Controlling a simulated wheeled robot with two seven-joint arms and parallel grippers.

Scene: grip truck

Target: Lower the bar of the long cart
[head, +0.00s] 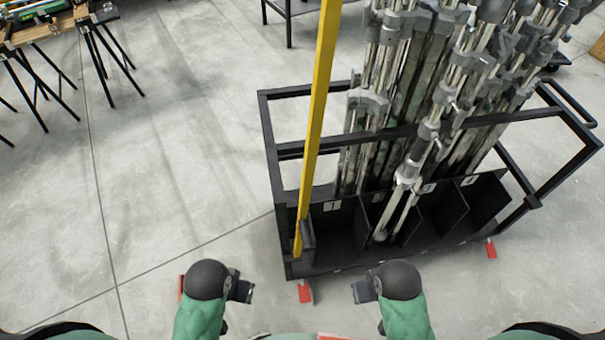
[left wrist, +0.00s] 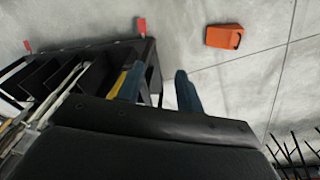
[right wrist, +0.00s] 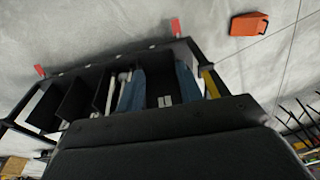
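The long cart (head: 290,150) is a black metal frame with numbered compartments, standing in front of me and to the right. The yellow bar (head: 318,95) stands nearly upright at its near left corner, slightly tilted, its top beyond the picture edge. Part of the bar also shows in the left wrist view (left wrist: 131,80) and the right wrist view (right wrist: 210,84). My left gripper (head: 243,291) is left of the bar's foot, open and empty. My right gripper (head: 363,291) is in front of the cart's near side, open and empty. Neither touches the bar.
Several silver stands (head: 400,100) fill the cart. Red pedals (head: 305,292) stick out at its base. An orange block (left wrist: 223,36) lies on the floor. A table (head: 45,30) with black legs is at the far left. The floor left of the cart is clear.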

